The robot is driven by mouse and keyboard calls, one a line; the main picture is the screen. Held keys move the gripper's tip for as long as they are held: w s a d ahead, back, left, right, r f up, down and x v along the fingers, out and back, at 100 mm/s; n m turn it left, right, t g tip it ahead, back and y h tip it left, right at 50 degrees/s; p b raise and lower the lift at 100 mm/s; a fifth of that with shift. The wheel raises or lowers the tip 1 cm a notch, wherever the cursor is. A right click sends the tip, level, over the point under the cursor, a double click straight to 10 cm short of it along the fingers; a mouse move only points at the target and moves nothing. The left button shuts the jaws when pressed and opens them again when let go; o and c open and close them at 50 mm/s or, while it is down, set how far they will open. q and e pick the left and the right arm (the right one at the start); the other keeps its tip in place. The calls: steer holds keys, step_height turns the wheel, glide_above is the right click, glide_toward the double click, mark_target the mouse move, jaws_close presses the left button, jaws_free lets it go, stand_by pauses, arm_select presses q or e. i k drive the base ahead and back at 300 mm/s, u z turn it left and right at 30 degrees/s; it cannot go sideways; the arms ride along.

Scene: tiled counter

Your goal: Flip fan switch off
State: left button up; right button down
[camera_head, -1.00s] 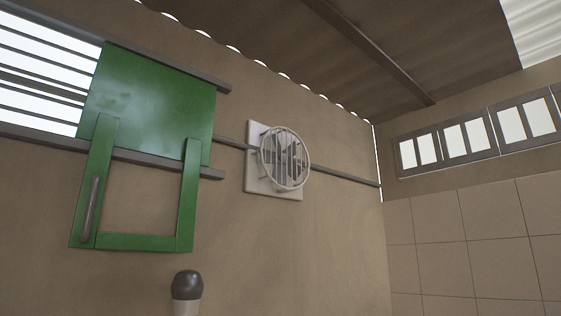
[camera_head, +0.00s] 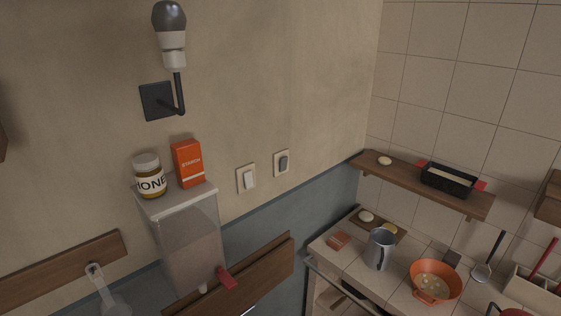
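Two wall switches sit side by side on the beige wall, above the blue-grey lower band. The left switch (camera_head: 247,179) has a pale plate and a white rocker. The right switch (camera_head: 282,163) has a pale plate and a dark grey rocker. The frame does not show which one belongs to the fan. The fan itself is outside the current view. Neither of my grippers is in view.
A clear dispenser (camera_head: 186,238) with a red tap juts out below the switches to the left, bearing a honey jar (camera_head: 149,180) and an orange starch box (camera_head: 187,163). A wall lamp (camera_head: 170,38) hangs above. A tiled counter with a metal jug (camera_head: 379,250) and orange bowl (camera_head: 435,281) is right.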

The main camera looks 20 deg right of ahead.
mark_target(283, 162)
steer(key=k, duration=1.3)
steer(key=z, duration=0.75)
steer(key=i, duration=1.8)
steer(key=u, duration=0.65)
